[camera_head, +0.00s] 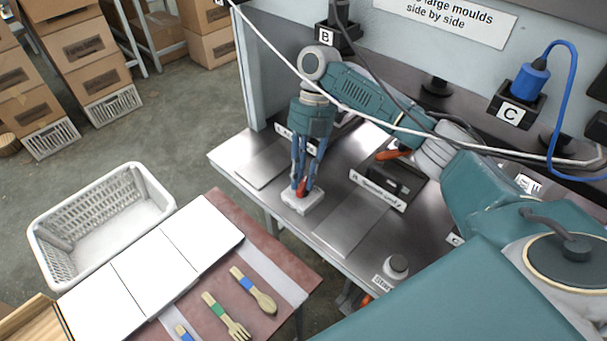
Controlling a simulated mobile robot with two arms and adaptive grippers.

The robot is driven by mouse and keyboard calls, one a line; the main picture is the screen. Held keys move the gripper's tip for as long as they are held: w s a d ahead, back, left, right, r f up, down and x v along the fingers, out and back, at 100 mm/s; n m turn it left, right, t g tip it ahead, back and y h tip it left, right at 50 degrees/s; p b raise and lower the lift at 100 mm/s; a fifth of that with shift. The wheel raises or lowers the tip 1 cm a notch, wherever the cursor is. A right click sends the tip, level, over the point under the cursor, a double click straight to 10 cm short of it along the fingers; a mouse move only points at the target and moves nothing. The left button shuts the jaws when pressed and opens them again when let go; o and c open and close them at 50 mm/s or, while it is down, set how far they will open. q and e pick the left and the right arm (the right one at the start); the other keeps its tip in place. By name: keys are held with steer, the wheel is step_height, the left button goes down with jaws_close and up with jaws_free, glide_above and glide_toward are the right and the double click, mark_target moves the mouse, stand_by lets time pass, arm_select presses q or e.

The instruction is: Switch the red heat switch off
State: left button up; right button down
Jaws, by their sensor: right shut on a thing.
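The red heat switch (302,187) stands on a small white base (300,204) near the front edge of the metal bench. My right gripper (304,179) points down over it. Its blue-grey fingers are shut on the red switch, one on each side, and partly hide it. Whether the switch is on or off cannot be told from this view. My left gripper is not in view.
Metal plates (352,222) and a labelled black block (394,181) with an orange handle flank the switch. A brown table holds white panels (155,268) and wooden cutlery (254,290). A white basket (62,242) is at left. Cables hang across my right arm.

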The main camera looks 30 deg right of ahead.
steer(key=shift+n+h, duration=0.3)
steer(key=shift+n, duration=0.6)
steer(key=shift+a, duration=0.1)
steer(key=c, duration=1.5)
jaws_free()
